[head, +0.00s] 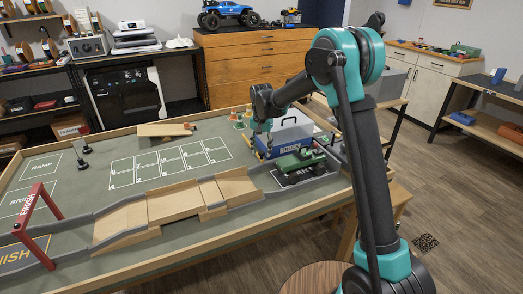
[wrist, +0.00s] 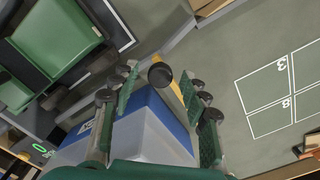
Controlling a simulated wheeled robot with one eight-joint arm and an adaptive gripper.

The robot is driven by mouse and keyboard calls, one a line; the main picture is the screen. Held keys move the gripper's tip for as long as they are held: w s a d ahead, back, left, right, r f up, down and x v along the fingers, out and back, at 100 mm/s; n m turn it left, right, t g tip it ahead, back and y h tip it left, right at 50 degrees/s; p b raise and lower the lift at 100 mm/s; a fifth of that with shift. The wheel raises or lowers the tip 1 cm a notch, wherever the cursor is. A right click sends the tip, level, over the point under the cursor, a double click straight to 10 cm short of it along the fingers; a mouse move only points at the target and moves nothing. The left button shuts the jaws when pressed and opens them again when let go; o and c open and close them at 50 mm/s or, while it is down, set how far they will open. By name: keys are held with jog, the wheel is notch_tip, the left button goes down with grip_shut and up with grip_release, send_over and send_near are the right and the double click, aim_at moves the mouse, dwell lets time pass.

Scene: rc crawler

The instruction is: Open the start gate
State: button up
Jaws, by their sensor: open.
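A thin yellow-and-dark striped post (head: 270,146), apparently part of the start gate, stands by the track's start end. In the wrist view, a yellow bar (wrist: 181,98) with a dark round knob (wrist: 160,74) shows between my fingers. My gripper (head: 263,128) points down above the post, beside the blue box; its fingers also show in the wrist view (wrist: 164,95). They are open, on either side of the knob, and I cannot tell whether they touch it. The green crawler (head: 302,160) sits on the start pad, also at upper left in the wrist view (wrist: 55,35).
A blue-and-grey toolbox (head: 287,134) stands right behind the post. Wooden ramps (head: 176,203) run left to the red finish arch (head: 40,212). Orange cones (head: 236,113) and a small tilted board (head: 165,129) stand farther back. The marked mat (head: 120,145) is mostly clear.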

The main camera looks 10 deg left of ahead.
notch_tip(320, 180, up, 12)
dwell(0.6)
jog(key=s+d+f+t, duration=0.1)
jog(key=s+d, duration=0.3)
jog(key=d, duration=0.3)
jog(key=s+d+f+n, duration=0.1)
jog(key=s+d, duration=0.3)
jog(key=d, duration=0.4)
jog(key=s+d+f+t, duration=0.1)
jog(key=s+d+f, duration=0.1)
jog(key=s+d, duration=0.35)
jog(key=s+d+f+t, duration=0.1)
jog(key=s+d+f, duration=0.3)
jog(key=s+d, duration=0.3)
jog(key=s+d+f+n+t, duration=0.1)
jog(key=s+d+f, duration=0.4)
jog(key=s, duration=0.5)
jog(key=shift+d, duration=0.9)
